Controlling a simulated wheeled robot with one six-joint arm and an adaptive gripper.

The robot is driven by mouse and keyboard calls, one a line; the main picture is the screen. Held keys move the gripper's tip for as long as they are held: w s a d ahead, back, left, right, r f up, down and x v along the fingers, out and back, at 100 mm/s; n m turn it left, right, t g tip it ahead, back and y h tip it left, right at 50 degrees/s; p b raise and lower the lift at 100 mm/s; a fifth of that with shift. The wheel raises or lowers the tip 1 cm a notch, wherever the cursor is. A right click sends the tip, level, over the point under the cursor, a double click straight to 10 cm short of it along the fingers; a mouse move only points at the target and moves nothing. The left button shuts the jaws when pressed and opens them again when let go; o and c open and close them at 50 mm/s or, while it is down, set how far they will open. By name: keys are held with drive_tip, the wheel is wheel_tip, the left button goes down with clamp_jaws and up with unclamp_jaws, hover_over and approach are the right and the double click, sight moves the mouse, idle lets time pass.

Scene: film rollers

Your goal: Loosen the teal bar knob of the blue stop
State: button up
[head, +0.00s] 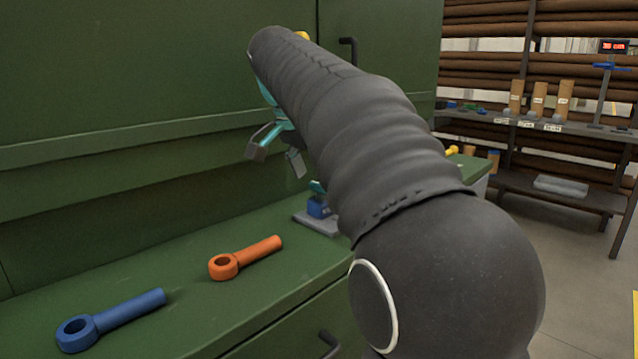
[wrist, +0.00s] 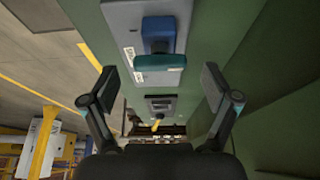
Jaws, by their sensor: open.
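The teal bar knob (wrist: 160,62) lies crosswise on the near side of the blue stop (wrist: 158,36) in the wrist view. The stop sits on a grey plate (wrist: 117,16) on the green counter. In the head view the teal knob (head: 317,187) and blue stop (head: 318,207) show beside my arm, which hides part of the plate. My gripper (head: 278,157) is open, above and a little left of the knob. In the wrist view my open gripper (wrist: 160,84) has a finger on either side of the knob, with wide gaps and no contact visible.
A blue ring-ended bar (head: 110,320) and an orange one (head: 245,258) lie on the green counter (head: 190,290). A green cabinet wall (head: 110,80) rises behind it. A second grey device with a yellow handle (wrist: 156,124) stands farther along. Shelves of brown rolls (head: 480,70) stand back right.

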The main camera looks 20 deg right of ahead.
drive_tip(key=shift+d+f, duration=0.2)
drive_tip(key=shift+f, duration=0.3)
drive_tip(key=c, duration=1.1)
drive_tip(key=shift+c, duration=0.2)
